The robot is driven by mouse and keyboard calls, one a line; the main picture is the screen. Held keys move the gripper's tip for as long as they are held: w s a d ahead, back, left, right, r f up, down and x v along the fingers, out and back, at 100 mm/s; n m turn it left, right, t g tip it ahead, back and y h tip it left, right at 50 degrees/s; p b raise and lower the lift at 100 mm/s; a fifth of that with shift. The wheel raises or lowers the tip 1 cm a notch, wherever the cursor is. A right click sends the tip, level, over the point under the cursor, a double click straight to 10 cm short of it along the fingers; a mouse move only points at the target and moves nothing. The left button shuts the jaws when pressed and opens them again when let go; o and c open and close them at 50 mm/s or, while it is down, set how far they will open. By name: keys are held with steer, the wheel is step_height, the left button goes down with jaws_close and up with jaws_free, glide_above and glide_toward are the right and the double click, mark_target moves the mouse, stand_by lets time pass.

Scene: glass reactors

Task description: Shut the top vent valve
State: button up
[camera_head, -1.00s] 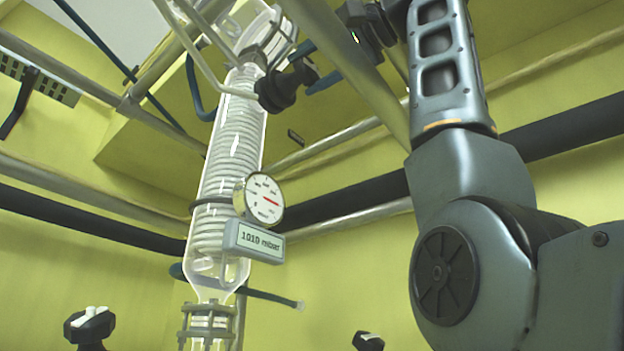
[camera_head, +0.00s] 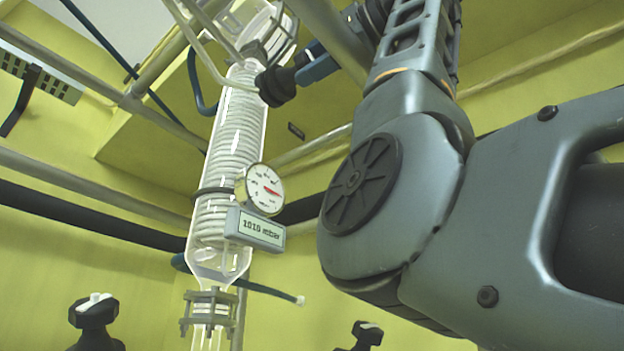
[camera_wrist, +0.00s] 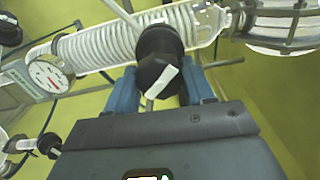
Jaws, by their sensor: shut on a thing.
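The top vent valve (camera_head: 275,87) is a black knob on the side of the glass column's upper end. In the wrist view its faceted black knob (camera_wrist: 157,68) has a white bar that lies slanted. My gripper (camera_wrist: 160,80) has its two blue fingers on either side of this knob and is shut on it. In the head view my gripper (camera_head: 298,72) reaches the knob from the right. The finger contact is partly hidden behind the knob.
The glass column (camera_head: 232,140) with its coil carries a round gauge (camera_head: 262,190) and a display (camera_head: 256,229) reading about 1010 mbar. Two other black knobs (camera_head: 95,318) (camera_head: 362,335) with white bars stand low. Metal pipes (camera_head: 330,35) run close to my arm.

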steer(key=shift+f+m, duration=0.15)
steer(key=shift+m, duration=1.45)
steer(key=o, duration=1)
steer(key=shift+o, duration=0.2)
steer(key=b+v, duration=0.3)
steer(key=v, duration=0.4)
steer(key=shift+s+d, duration=0.2)
steer(key=shift+d, duration=0.15)
